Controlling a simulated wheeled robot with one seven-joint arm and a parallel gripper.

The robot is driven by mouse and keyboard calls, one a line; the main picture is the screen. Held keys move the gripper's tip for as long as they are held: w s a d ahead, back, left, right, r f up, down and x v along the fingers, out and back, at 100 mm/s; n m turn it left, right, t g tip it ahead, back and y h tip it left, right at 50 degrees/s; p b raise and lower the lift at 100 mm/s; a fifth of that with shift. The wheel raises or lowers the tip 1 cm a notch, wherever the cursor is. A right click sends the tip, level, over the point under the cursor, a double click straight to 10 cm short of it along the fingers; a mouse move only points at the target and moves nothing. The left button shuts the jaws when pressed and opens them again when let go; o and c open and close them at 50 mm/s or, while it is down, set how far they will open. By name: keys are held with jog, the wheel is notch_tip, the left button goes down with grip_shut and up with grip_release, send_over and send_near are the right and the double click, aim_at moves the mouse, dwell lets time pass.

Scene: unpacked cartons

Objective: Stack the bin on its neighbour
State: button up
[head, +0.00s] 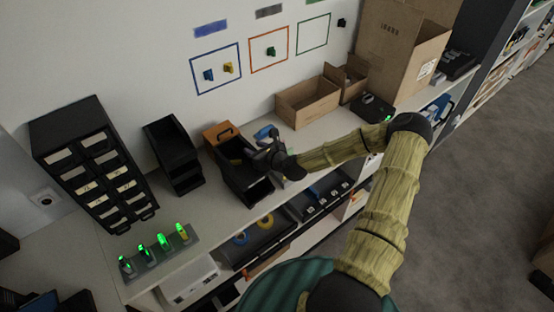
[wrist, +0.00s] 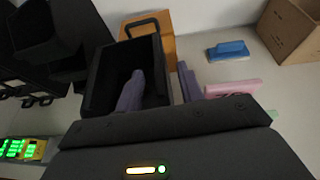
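A black open-topped bin (head: 246,181) stands on the shelf top; the wrist view shows it from above (wrist: 98,82). Its neighbour, a black bin stack (head: 178,165), stands to its left, apart from it, and shows at the upper left of the wrist view (wrist: 45,38). My gripper (head: 268,158) is at the bin's right side. In the wrist view my gripper (wrist: 160,85) has one finger inside the bin and the other outside its right wall, with a gap between them. The fingertips' contact with the wall cannot be told.
An orange-brown box with a black handle (head: 219,133) stands behind the bin. A blue brush-like item (wrist: 228,50) and a pink block (wrist: 232,88) lie to its right. A black drawer cabinet (head: 92,165) and a strip of green-lit devices (head: 155,248) are left. Cardboard boxes (head: 307,103) stand right.

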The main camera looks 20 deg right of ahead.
jog(key=b+v, duration=0.3)
jog(key=v, duration=1.2)
jog(key=shift+b, duration=0.3)
jog(key=shift+f, duration=0.1)
jog(key=s+a+f+n+g+h, duration=0.1)
jog(key=s+a+f+n+g, duration=0.6)
jog(key=n, duration=0.9)
jog(key=s+r+n+g+h, duration=0.1)
jog(key=s+r+n+h, duration=0.1)
jog(key=s+r+n, duration=0.2)
jog(key=s+d+r+n+g+h, duration=0.1)
jog(key=s+r+n+g, duration=0.1)
jog(key=r+n, duration=0.7)
jog(key=s+n, duration=0.1)
jog(key=n, duration=0.1)
jog(key=shift+s+r+n+h+b, duration=0.25)
jog(key=shift+s+n+h+b, duration=0.05)
jog(key=shift+s+h, duration=0.1)
